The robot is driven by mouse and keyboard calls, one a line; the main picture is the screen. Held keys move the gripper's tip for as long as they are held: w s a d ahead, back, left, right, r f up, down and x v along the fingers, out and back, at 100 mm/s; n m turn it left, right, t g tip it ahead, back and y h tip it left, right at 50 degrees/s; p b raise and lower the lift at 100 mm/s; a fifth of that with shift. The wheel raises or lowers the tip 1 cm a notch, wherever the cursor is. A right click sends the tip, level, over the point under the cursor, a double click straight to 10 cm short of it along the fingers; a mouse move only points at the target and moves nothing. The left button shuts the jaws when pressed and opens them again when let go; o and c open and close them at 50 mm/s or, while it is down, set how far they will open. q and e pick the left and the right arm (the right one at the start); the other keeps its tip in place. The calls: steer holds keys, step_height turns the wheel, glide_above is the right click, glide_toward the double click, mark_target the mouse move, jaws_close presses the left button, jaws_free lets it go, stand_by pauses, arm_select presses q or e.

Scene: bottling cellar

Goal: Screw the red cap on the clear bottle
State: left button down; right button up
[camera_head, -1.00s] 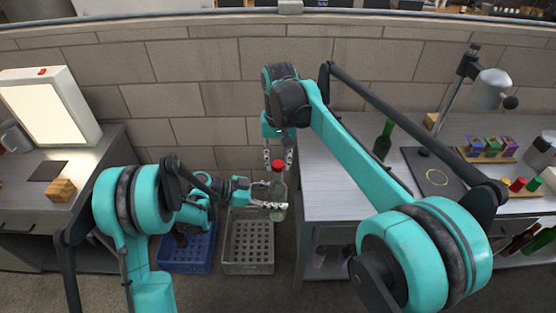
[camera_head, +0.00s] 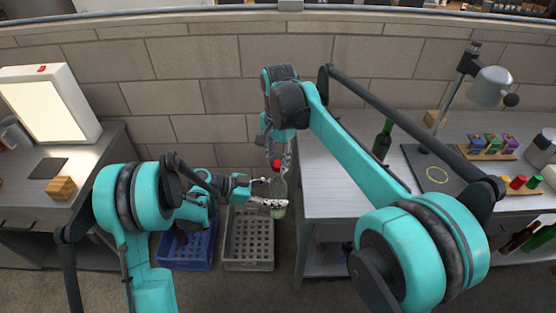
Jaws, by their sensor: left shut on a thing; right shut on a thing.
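The clear bottle (camera_head: 279,190) is upright in the air, above the gap beside the right workbench. My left gripper (camera_head: 277,203) comes from the left and is shut around its body. The red cap (camera_head: 277,164) is at the top of the bottle's neck. My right gripper (camera_head: 279,160) points down from above, its fingers shut on the cap. How far the cap sits on the thread is too small to tell.
A grey crate (camera_head: 248,266) and a blue crate (camera_head: 186,267) stand on the floor below. The right workbench (camera_head: 330,207) holds a green bottle (camera_head: 382,141), a lamp (camera_head: 490,88) and several coloured caps (camera_head: 518,182). A lit panel (camera_head: 52,105) stands on the left counter.

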steer(key=m, duration=1)
steer(key=shift+w, duration=0.1)
steer(key=m, duration=0.4)
steer(key=shift+m, duration=0.4)
steer(key=m, duration=0.6)
steer(key=shift+m, duration=0.3)
steer(key=shift+w, duration=0.1)
steer(key=o, duration=0.7)
steer(key=shift+r, duration=0.1)
